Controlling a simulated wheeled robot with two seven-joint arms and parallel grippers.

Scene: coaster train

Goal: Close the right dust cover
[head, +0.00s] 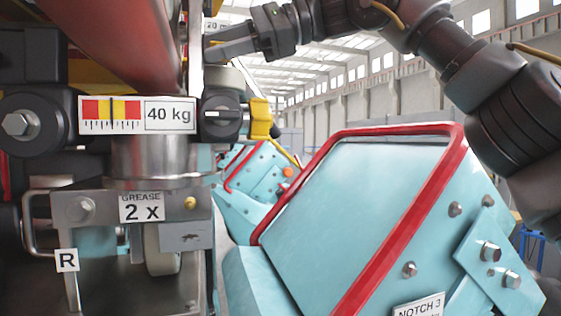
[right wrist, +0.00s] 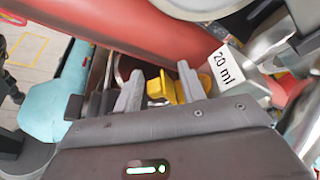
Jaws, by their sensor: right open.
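My right gripper (head: 213,50) comes in from the upper right in the head view, with its fingers pointing left beside the "20 ml" label. In the right wrist view my right gripper (right wrist: 157,82) is open, its two grey fingers apart. A yellow part (right wrist: 163,88) shows between or just beyond the fingers; I cannot tell whether it touches them. A yellow flap-like piece (head: 260,118) sits beside a black round fitting (head: 222,116) below the gripper in the head view. I cannot tell for certain which part is the right dust cover, or whether it is open. My left gripper is not in view.
A dark red beam (head: 120,45) crosses above the steel assembly with the "40 kg" label (head: 137,115). An "R" tag (head: 66,260) hangs lower left. A large light-blue seat-like body with red edging (head: 350,215) fills the lower right. Open air lies between it and my arm.

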